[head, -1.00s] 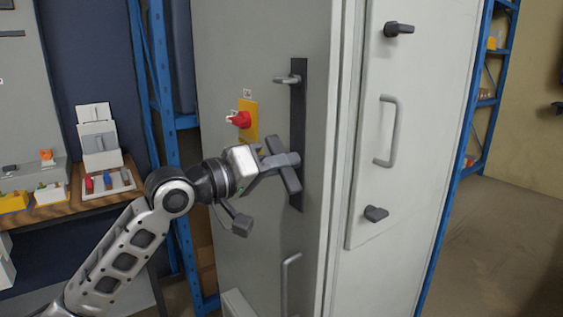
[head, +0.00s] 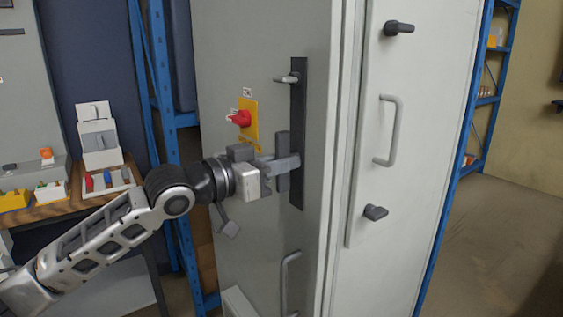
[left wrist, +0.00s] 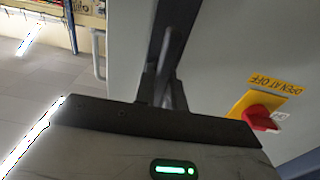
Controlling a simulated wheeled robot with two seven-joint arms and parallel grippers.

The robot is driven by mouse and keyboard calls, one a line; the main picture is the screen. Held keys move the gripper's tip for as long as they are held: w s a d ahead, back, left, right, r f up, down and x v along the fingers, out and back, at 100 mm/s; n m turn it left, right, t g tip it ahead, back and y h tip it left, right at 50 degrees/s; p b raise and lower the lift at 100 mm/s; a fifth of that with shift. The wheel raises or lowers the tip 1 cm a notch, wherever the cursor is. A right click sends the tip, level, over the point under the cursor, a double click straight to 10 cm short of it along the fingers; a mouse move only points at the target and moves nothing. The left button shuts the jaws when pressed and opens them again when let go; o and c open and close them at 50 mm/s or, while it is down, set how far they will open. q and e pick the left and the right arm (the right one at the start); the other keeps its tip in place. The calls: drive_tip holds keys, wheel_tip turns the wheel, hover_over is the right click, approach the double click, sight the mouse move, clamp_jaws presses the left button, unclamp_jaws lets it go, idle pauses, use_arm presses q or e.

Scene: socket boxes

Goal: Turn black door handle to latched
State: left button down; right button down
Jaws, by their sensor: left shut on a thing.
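The black door handle is mostly hidden by my left gripper, on the lower half of a dark vertical strip (head: 297,120) on the grey cabinet's left face. My left gripper (head: 291,162) is shut on it, with its fingers reaching right to the strip and its dark crosspiece upright. In the left wrist view, the two fingers (left wrist: 162,88) close together in front of a dark upright bar. The lever itself cannot be made out clearly, so its exact angle cannot be told. My right gripper is not in view.
A red rotary switch (head: 240,118) on a yellow plate (head: 251,112) sits just above my left wrist. A grey pull handle (head: 290,285) is below. A wooden bench (head: 75,208) stands left; floor is clear at right.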

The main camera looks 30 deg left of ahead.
use_arm(q)
drive_tip(key=shift+m, duration=0.3)
drive_tip(key=c, duration=1.5)
unclamp_jaws()
drive_tip(key=shift+o, duration=0.2)
drive_tip(key=shift+s+a+f, duration=0.15)
drive_tip(key=shift+s+a, duration=0.05)
drive_tip(key=shift+s, duration=0.2)
drive_tip(key=b+v, duration=0.3)
drive_tip(key=v, duration=1.2)
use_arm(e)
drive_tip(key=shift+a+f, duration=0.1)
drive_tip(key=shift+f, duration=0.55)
